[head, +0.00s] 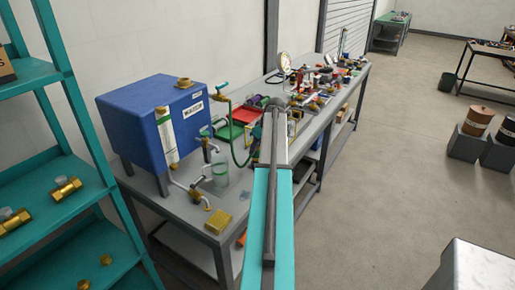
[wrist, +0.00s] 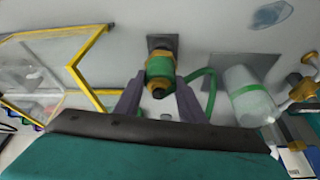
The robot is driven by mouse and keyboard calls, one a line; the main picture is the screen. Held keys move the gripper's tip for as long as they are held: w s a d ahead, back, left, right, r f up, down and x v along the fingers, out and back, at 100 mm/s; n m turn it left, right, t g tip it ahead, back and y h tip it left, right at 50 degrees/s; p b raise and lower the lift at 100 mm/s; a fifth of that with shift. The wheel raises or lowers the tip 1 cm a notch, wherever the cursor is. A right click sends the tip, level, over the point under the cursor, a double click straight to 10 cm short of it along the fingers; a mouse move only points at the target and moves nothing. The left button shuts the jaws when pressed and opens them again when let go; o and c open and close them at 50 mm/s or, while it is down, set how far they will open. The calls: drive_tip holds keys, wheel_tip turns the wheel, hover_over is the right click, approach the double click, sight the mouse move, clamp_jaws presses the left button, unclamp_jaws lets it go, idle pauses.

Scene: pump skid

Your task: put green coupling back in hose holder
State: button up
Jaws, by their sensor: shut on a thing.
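In the wrist view the green coupling (wrist: 160,68), a green band with brass ends, sits between the two grey fingers of my gripper (wrist: 160,84), which is shut on it. Its far brass end is in front of a dark square plate (wrist: 163,42), possibly the hose holder's base. I cannot tell whether the coupling touches it or sits in a holder. A green hose (wrist: 208,82) curves beside the right finger. In the head view the hose (head: 236,150) hangs near the blue water tank (head: 150,125); my arm hides my gripper and the coupling.
A clear cup with a green band (wrist: 247,95) and a brass valve (wrist: 303,88) are on the right in the wrist view. A yellow-edged clear frame (wrist: 88,62) is close on the left. The bench (head: 185,222) is crowded beyond my arm; a teal shelf (head: 75,205) stands left.

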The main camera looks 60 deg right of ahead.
drive_tip(key=shift+f+b, duration=0.5)
drive_tip(key=shift+f, duration=0.5)
idle(0.6)
drive_tip(key=o, duration=1.2)
drive_tip(key=shift+o, duration=0.2)
drive_tip(key=shift+r, duration=0.15)
drive_tip(key=b+v, duration=0.3)
drive_tip(key=v, duration=1)
drive_tip(key=shift+s+r, duration=0.15)
drive_tip(key=shift+r, duration=0.1)
drive_tip(key=shift+a, duration=0.1)
